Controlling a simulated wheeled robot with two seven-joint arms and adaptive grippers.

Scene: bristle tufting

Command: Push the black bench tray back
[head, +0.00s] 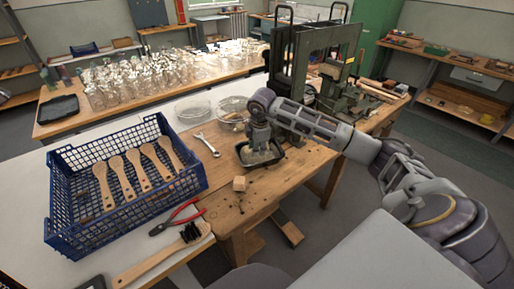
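The black bench tray (246,160) is a small, shallow dark tray on the wooden workbench, left of the machine. My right arm comes in from the right, and its gripper (261,148) points down over the tray, with its fingertips in or just above it. The gripper covers much of the tray's inside, and I cannot tell whether it touches the tray. The fingers are too small to show whether they are open or shut. My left gripper is not in view.
A blue crate (128,222) with wooden brush handles stands left. A wrench (207,145), wooden block (239,184), red pliers (178,217) and brush (165,256) lie nearby. Clear round dishes (194,109) sit behind the tray. A green machine (318,70) stands at the back right.

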